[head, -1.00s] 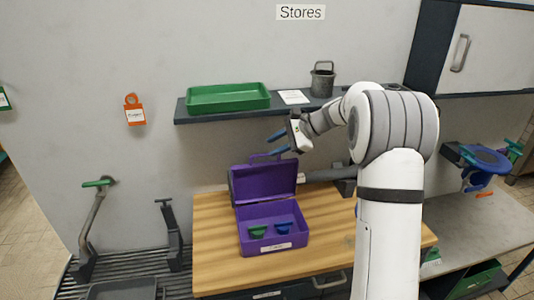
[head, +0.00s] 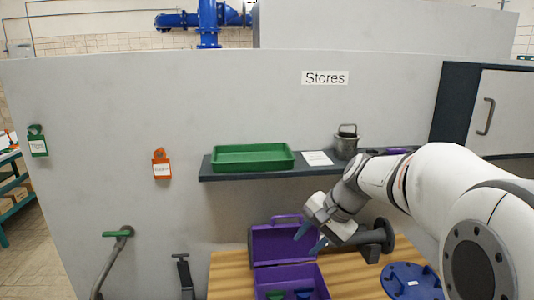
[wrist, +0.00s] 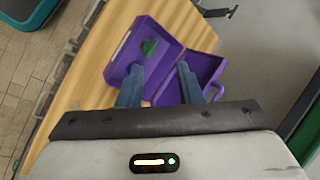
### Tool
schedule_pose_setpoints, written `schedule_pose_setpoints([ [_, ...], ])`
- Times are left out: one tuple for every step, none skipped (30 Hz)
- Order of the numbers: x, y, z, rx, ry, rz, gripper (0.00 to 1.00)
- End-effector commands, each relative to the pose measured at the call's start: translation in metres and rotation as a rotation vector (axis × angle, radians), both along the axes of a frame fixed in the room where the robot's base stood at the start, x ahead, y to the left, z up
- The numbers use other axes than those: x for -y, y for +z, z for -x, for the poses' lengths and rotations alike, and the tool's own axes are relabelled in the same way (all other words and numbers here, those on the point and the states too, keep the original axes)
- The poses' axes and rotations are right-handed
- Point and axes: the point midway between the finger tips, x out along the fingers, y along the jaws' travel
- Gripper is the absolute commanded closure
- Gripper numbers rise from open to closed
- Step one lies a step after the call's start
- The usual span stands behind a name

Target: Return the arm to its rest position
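My gripper (head: 311,238) is in front of the wall below the shelf, over the back of the wooden bench. Its two blue fingers are spread apart with nothing between them. In the wrist view the fingers (wrist: 165,90) point toward the open purple case. My white arm reaches in from the right of the head view and hides part of the bench and wall.
The open purple case (head: 262,280) stands on the wooden bench (head: 345,277) with green and blue items inside. A shelf (head: 260,172) holds a green tray (head: 252,158) and a grey metal can (head: 346,143). A blue round flange (head: 412,281) is at lower right.

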Motion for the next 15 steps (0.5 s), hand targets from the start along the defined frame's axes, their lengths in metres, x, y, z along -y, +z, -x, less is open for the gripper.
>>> schedule_pose_setpoints([
  [0.001,0.001,0.025,0.029,0.052,0.06,0.68],
  [0.003,-0.001,0.038,0.044,0.086,0.096,0.68],
  [0.006,-0.002,0.056,0.064,0.13,0.145,0.68],
  [0.009,-0.004,0.069,0.079,0.162,0.181,0.68],
  [0.012,-0.006,0.081,0.094,0.196,0.218,0.68],
  [0.015,-0.01,0.098,0.111,0.241,0.265,0.68],
  [0.018,-0.012,0.11,0.125,0.274,0.301,0.68],
  [0.021,-0.015,0.121,0.139,0.308,0.337,0.68],
  [0.025,-0.019,0.136,0.156,0.35,0.381,0.68],
  [0.028,-0.022,0.146,0.167,0.381,0.412,0.68],
  [0.031,-0.025,0.155,0.177,0.41,0.441,0.68],
  [0.035,-0.029,0.166,0.191,0.445,0.478,0.68],
  [0.038,-0.032,0.173,0.2,0.469,0.501,0.68],
  [0.04,-0.034,0.179,0.206,0.491,0.523,0.68],
  [0.043,-0.038,0.186,0.213,0.515,0.547,0.68],
])
